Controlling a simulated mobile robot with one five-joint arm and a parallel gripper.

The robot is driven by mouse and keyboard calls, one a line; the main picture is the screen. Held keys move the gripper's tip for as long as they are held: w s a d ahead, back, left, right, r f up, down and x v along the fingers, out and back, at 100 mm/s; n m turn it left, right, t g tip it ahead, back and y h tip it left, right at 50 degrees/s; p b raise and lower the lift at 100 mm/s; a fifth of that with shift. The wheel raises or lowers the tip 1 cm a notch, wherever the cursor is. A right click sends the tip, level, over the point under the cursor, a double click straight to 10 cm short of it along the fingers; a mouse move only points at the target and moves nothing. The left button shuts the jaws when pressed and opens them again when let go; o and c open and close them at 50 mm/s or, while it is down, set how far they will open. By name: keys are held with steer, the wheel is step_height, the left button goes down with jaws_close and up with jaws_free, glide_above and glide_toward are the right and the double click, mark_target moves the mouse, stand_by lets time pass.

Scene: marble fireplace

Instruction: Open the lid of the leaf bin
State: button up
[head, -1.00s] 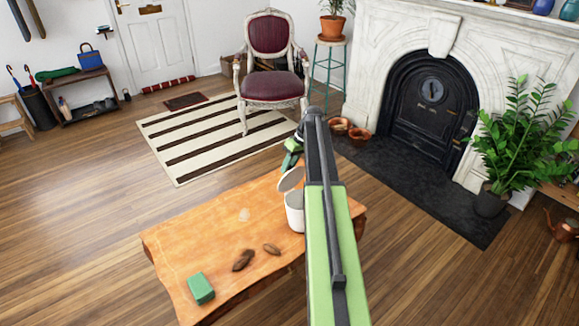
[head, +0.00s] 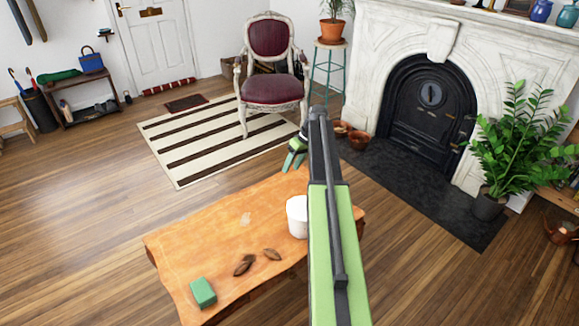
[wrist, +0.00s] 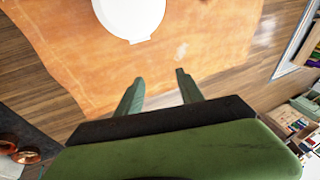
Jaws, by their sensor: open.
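The leaf bin (head: 297,222) is a small white round container, upright on the wooden table (head: 200,245). Its right side is partly hidden by my arm in the head view. Its lid (wrist: 130,12) shows as a flat white disc with a small tab at the near edge in the wrist view, and appears down on the bin. My gripper (head: 294,158) is beyond the bin, at the table's far edge. In the wrist view my gripper (wrist: 159,77) is open and empty, its fingertips apart from the lid's tab.
A green block (head: 203,292), brown leaf-like pieces (head: 244,264) and a pale patch (head: 245,218) are on the table. A chair (head: 272,88) stands behind on a striped rug (head: 200,160). Terracotta pots (head: 359,140) sit near the fireplace (head: 425,110).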

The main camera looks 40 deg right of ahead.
steer(key=p+v, duration=1)
steer(key=v, duration=0.3)
steer(key=shift+p, duration=0.35)
steer(key=shift+r, duration=0.1)
